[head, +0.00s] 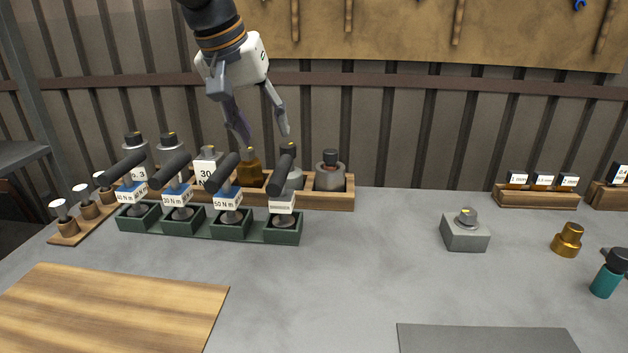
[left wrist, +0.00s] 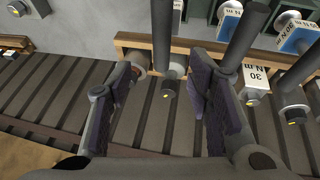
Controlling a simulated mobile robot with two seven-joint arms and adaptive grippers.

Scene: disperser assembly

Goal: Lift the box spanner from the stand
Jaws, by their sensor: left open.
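A dark green stand (head: 262,236) holds several upright tools with thick black tilted handles. The rightmost tool (head: 287,165) has a white label too small to read and appears to be the box spanner; the others have blue-and-white N m labels. Its handle also seems to be the leftmost one in the left wrist view (left wrist: 162,30). My left gripper (head: 264,136) is open, fingers pointing down, above and behind the stand near the wooden rack. In the left wrist view, its fingers (left wrist: 163,82) are apart with no tool gripped. My right gripper is not in view.
A wooden rack (head: 345,197) with several bottles stands close behind the stand. A grey block (head: 465,235) with a nut, a brass part (head: 567,240) and a teal bottle (head: 606,278) stand at right. A wooden board (head: 110,310) lies front left. The middle of the table is clear.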

